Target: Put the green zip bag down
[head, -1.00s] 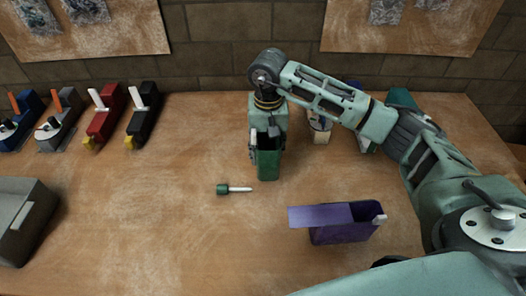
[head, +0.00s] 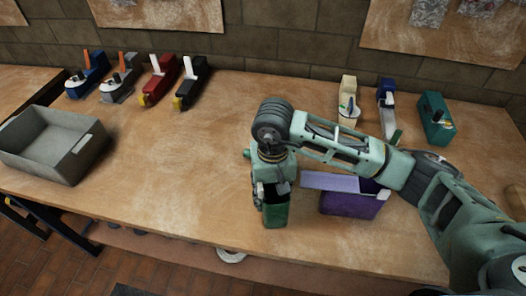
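The green zip bag (head: 275,212) is a dark green, upright, open-topped pouch near the front middle of the table. My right gripper (head: 272,190) points down from above with its fingers at the bag's upper part and appears shut on it. The wrist and fingers hide the bag's top. I cannot tell whether its bottom touches the table or hangs just above it. My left gripper is not in view.
A purple box (head: 348,204) with a raised flap stands close to the bag's right, under my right forearm. A grey bin (head: 62,148) is at the left. The table's left middle is clear.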

